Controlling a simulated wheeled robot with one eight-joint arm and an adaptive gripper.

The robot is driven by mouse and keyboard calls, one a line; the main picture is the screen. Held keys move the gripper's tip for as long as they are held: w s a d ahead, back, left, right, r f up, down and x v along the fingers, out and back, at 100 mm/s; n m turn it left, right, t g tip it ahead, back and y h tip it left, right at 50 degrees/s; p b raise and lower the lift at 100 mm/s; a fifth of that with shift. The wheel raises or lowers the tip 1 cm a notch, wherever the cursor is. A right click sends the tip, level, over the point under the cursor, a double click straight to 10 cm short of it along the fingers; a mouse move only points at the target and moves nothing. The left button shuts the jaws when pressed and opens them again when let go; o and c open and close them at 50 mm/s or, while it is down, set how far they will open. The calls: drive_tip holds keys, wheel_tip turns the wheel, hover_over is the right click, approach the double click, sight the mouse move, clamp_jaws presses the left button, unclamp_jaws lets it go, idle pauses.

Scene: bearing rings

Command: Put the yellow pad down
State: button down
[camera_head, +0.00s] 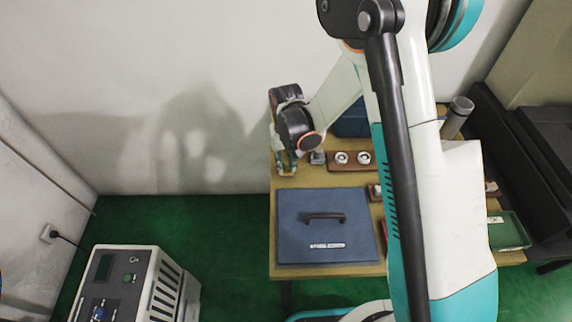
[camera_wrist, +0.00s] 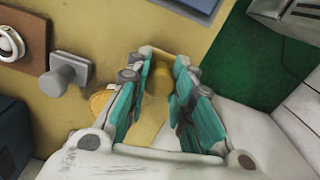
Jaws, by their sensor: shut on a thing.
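My gripper (camera_wrist: 165,68) has teal fingers and points down at the table, shut on the yellow pad (camera_wrist: 158,84), which shows between the fingers in the wrist view. The fingers and the steep angle hide much of the pad, and I cannot tell whether it touches the table. A second round, yellow-orange patch (camera_wrist: 100,101) shows just left of the left finger, partly covered by it. In the head view my gripper (camera_head: 287,170) is over the back left corner of the wooden table (camera_head: 285,180), and the pad is hard to make out there.
A grey knob-like part (camera_wrist: 67,74) stands left of the gripper, beside a brown block with metal rings (camera_head: 352,161). A blue case with a black handle (camera_head: 325,235) covers the table's front left. A green tray (camera_head: 508,231) lies right. The table's left edge is close.

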drive_tip(key=shift+f, duration=0.3)
drive_tip(key=shift+f, duration=0.15)
drive_tip(key=c, duration=1.4)
unclamp_jaws()
wheel_tip(320, 180, up, 13)
drive_tip(key=p, duration=0.5)
wheel_tip(320, 180, up, 16)
drive_tip(key=t, duration=0.3)
hover_over(287, 161)
drive_tip(key=s+d, duration=0.8)
drive_tip(key=d, duration=0.1)
drive_tip(key=s+d+r+t, duration=0.2)
drive_tip(key=s+d, duration=0.1)
drive_tip(key=s, duration=0.3)
drive_tip(key=s+d+r+m+t, duration=0.1)
drive_tip(key=s+d+r+t, duration=0.1)
drive_tip(key=s+d, duration=0.2)
drive_tip(key=shift+s+r, duration=0.35)
drive_tip(key=shift+s, duration=0.95)
